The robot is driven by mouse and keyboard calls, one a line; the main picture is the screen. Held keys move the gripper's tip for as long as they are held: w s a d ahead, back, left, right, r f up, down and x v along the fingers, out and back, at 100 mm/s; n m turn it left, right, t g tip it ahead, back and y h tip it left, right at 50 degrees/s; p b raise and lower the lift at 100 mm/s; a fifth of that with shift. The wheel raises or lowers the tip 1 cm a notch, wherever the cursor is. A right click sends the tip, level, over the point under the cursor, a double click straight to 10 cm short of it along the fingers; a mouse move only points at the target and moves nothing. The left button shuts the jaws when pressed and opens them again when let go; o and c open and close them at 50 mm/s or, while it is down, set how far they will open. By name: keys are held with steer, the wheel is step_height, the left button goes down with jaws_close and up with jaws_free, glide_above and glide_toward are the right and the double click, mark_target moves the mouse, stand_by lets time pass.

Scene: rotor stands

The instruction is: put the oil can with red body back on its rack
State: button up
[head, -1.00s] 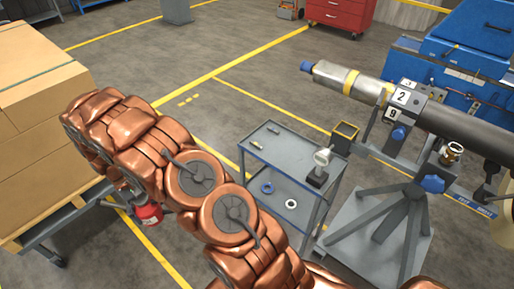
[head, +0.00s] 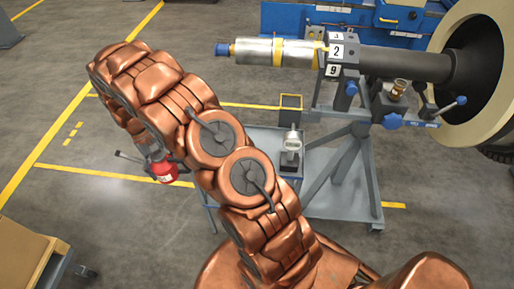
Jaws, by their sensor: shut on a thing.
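The oil can with red body (head: 164,171) hangs at the end of my arm, left of centre in the head view. My gripper (head: 155,154) is shut on it, partly hidden behind my copper arm. A thin dark part, perhaps the spout, points left from the can. The can is over open floor, apart from the stand. A small open holder with a yellow rim (head: 291,102), which may be the rack, sits beside the rotor stand, right of the can. I cannot see inside it.
A grey tool cart (head: 262,142) with a gauge (head: 291,150) stands partly behind my arm. The rotor stand (head: 337,180) carries a long shaft (head: 405,64) and a large wheel at right. A cardboard-loaded cart (head: 25,262) is at lower left.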

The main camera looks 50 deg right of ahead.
steer(key=s+d+m+t+y+b, duration=0.15)
steer(key=d+m+y+b, duration=0.25)
steer(key=d+m+b, duration=1)
steer(key=s+d+r+m+t+b, duration=0.1)
steer(key=s+d+m+t+b, duration=0.2)
steer(key=d, duration=0.6)
steer(key=s+d+m+t+b, duration=0.1)
steer(key=s+d+m+b, duration=0.1)
steer(key=s+d+b, duration=0.35)
steer(key=shift+y, duration=0.3)
steer(key=d+f, duration=0.1)
steer(key=f, duration=0.2)
steer(key=f+p, duration=0.1)
steer(key=f, duration=0.2)
steer(key=d+f+p, duration=0.1)
steer(key=f, duration=0.2)
steer(key=shift+s+d, duration=0.2)
steer(key=shift+d, duration=0.15)
steer(key=o, duration=1.7)
steer(key=v, duration=1.2)
steer(key=shift+s+r, duration=0.1)
steer(key=shift+s, duration=0.05)
